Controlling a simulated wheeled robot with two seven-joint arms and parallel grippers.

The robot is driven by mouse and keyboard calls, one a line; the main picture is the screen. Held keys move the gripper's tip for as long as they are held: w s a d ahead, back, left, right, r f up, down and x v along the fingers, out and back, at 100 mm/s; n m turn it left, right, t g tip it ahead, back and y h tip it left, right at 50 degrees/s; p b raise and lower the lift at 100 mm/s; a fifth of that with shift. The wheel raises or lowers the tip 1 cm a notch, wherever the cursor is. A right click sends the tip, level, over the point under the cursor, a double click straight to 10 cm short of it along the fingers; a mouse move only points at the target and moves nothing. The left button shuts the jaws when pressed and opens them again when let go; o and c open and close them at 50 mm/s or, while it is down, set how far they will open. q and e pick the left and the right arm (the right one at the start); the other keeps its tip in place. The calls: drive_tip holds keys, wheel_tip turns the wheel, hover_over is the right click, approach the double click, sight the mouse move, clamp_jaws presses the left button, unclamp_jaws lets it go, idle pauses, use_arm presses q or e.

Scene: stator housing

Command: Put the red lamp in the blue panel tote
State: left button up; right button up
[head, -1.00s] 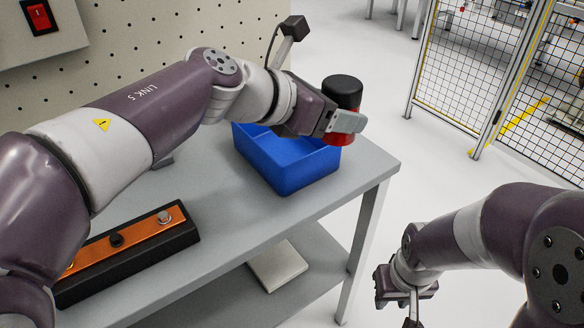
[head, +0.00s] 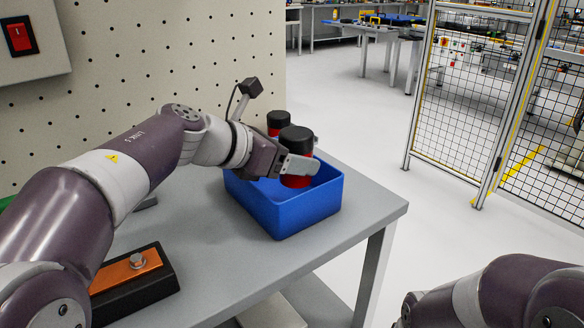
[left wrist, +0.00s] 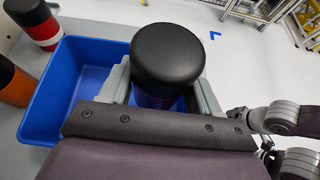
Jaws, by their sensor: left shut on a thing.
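The red lamp (head: 296,182) has a black cap and is upright in my left gripper (head: 300,166). The gripper is shut on it. In the head view the lamp's lower end overlaps the opening of the blue panel tote (head: 290,217); I cannot tell whether it touches the floor. In the left wrist view the lamp's black cap (left wrist: 168,54) fills the space between the fingers and hides most of its body. The tote (left wrist: 42,110) lies below and to the left there. My right arm enters at the lower right of the head view, its gripper out of frame.
A second black-capped red lamp (head: 278,121) stands behind the tote; its banded side shows in the left wrist view (left wrist: 42,33). An orange-topped black block (head: 135,285) lies on the grey table (head: 215,225). A pegboard (head: 190,60) stands behind. The table's right edge is near the tote.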

use_arm(q)
drive_tip(key=shift+f+b, duration=0.35)
drive_tip(key=shift+f, duration=0.3)
drive_tip(key=o, duration=1.2)
drive_tip(key=shift+r+p, duration=0.25)
drive_tip(key=shift+p, duration=0.05)
drive_tip(key=shift+r+p, duration=0.65)
drive_tip(key=shift+r, duration=0.15)
drive_tip(key=v, duration=0.7)
drive_tip(key=p+v, duration=0.1)
drive_tip(key=v, duration=0.3)
drive_tip(key=shift+s+a+f, duration=0.2)
drive_tip(key=shift+s+a, duration=0.05)
drive_tip(key=shift+a, duration=0.15)
